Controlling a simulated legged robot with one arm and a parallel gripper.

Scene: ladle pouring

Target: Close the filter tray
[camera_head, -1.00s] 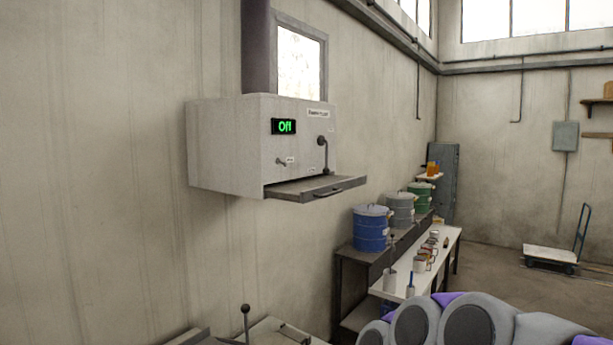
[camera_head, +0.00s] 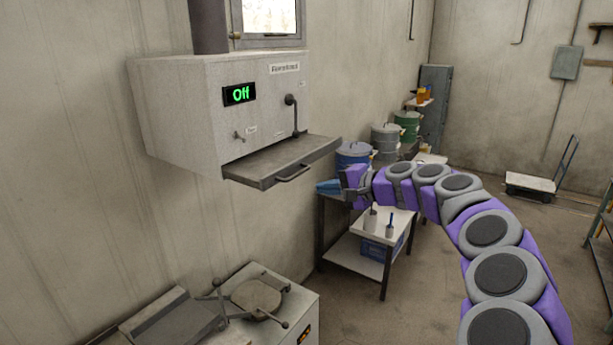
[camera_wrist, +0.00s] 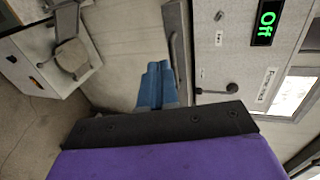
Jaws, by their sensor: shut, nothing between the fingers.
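The filter tray (camera_head: 280,160) is a flat grey drawer that sticks out from the front of the white wall box (camera_head: 180,115). Its bar handle (camera_head: 292,174) is on the front edge. In the wrist view part of the tray (camera_wrist: 177,22) shows beyond the fingertips, at top centre. My gripper (camera_head: 328,187) is shut and empty, with its blue fingers together. In the head view it appears to the right of the handle and a little lower, apart from it. The shut fingers also show in the wrist view (camera_wrist: 156,84), overlapping the tray's lower end there.
A green "Off" display (camera_head: 239,94) and a lever (camera_head: 293,115) are on the box front. Below stands a machine (camera_head: 262,297) with arms and knobs.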

